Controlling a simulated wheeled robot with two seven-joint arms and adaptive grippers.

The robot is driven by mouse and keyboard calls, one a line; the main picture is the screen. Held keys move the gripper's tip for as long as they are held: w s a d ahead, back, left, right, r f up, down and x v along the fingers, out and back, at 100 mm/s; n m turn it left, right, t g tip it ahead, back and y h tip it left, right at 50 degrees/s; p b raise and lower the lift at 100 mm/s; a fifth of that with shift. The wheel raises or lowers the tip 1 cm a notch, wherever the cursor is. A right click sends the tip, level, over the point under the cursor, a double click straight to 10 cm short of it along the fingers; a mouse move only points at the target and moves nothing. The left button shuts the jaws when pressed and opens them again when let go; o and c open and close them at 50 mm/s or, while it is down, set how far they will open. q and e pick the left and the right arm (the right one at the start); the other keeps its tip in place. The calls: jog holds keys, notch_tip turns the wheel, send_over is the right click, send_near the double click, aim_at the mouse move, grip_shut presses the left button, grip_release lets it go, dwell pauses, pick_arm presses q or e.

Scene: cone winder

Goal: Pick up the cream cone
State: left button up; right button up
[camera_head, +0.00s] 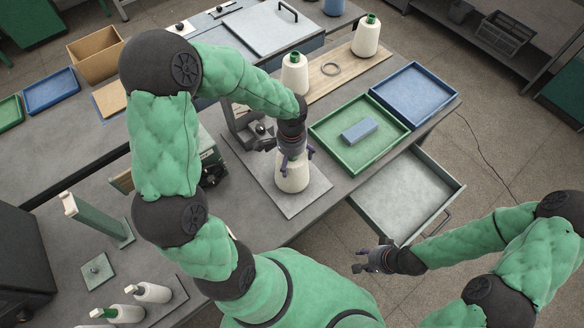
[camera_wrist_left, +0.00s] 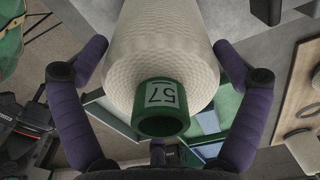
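A cream cone (camera_head: 292,177) stands upright on a grey plate (camera_head: 313,196) at the front of the bench. My left gripper (camera_head: 296,158) is over it, fingers pointing down. In the left wrist view the cone (camera_wrist_left: 165,45) lies between the two purple fingers (camera_wrist_left: 162,45), its green tube end (camera_wrist_left: 162,108) marked 57 facing the camera. The fingers are spread, one on each side, with narrow gaps; contact at the tips is unclear. The gripper hides the tube in the head view. My right gripper (camera_head: 366,259) appears open and empty, away from the bench.
Two similar cones (camera_head: 295,78) (camera_head: 366,40) and a dark ring (camera_head: 331,69) are on a wooden board behind. A green tray (camera_head: 375,160) with a blue block (camera_head: 359,130) and a blue tray (camera_head: 447,98) lie to the right. An open drawer (camera_head: 455,190) juts out at the front right.

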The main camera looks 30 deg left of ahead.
pick_arm(q)
jog(key=c, duration=0.5)
jog(key=o, duration=0.8)
jog(key=shift+o, duration=0.2)
jog(key=shift+r, duration=0.1)
